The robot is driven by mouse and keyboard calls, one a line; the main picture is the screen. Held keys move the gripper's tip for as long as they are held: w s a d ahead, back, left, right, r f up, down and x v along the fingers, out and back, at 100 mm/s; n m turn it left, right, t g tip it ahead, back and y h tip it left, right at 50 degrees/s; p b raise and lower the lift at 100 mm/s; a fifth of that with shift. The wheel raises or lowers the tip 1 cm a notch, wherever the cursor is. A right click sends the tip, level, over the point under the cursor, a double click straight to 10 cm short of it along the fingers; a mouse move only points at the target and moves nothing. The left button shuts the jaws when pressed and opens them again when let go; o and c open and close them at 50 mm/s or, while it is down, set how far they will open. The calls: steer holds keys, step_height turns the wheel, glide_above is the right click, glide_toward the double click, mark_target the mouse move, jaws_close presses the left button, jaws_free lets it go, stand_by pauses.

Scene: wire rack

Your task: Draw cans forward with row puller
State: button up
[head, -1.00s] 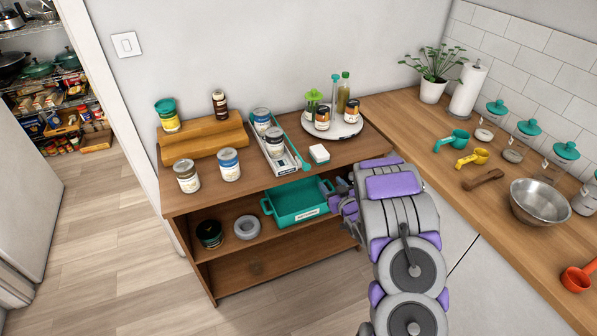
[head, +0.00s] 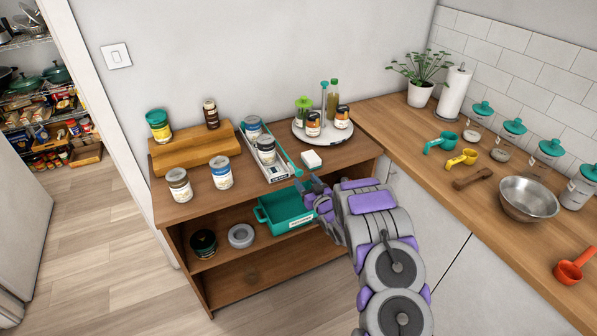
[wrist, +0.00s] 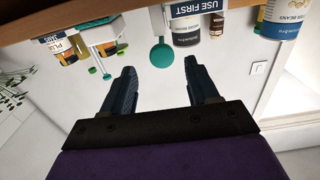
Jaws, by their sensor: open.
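The white narrow tray (head: 272,176) stands on the shelf unit's top with two cans in a row, a front can (head: 266,150) and a rear can (head: 253,127). The teal row puller (head: 297,171) lies along the tray's right side, its end near the front edge. In the wrist view, which appears upside down, the puller's round teal end (wrist: 161,56) shows between my fingertips in the picture; whether it lies between them in depth I cannot tell. My gripper (head: 308,186) is open and empty, just in front of the shelf top's edge.
A white block (head: 311,160) sits right of the tray. Two jars (head: 221,173) stand to its left, before a wooden riser (head: 197,153). A turntable (head: 322,136) with jars and bottles is behind. A teal bin (head: 284,211) sits on the shelf below.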

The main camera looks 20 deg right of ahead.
mark_target(300, 173)
steer(key=w, duration=0.2)
steer(key=w+a, duration=0.1)
steer(key=w, duration=0.1)
steer(key=shift+a+r, duration=0.1)
steer(key=shift+w+d+b, duration=0.2)
steer(key=shift+w+d, duration=0.05)
steer(key=shift+w, duration=0.4)
steer(key=shift+w+d+b, duration=0.15)
steer(key=shift+w+d, duration=0.1)
steer(key=shift+w, duration=0.35)
steer(key=shift+w+d, duration=0.2)
steer(key=shift+w, duration=0.3)
steer(key=shift+w+a, duration=0.15)
steer(key=shift+a, duration=0.45)
steer(key=shift+d, duration=0.4)
steer(key=c, duration=0.5)
steer(key=shift+a, duration=0.15)
jaws_close()
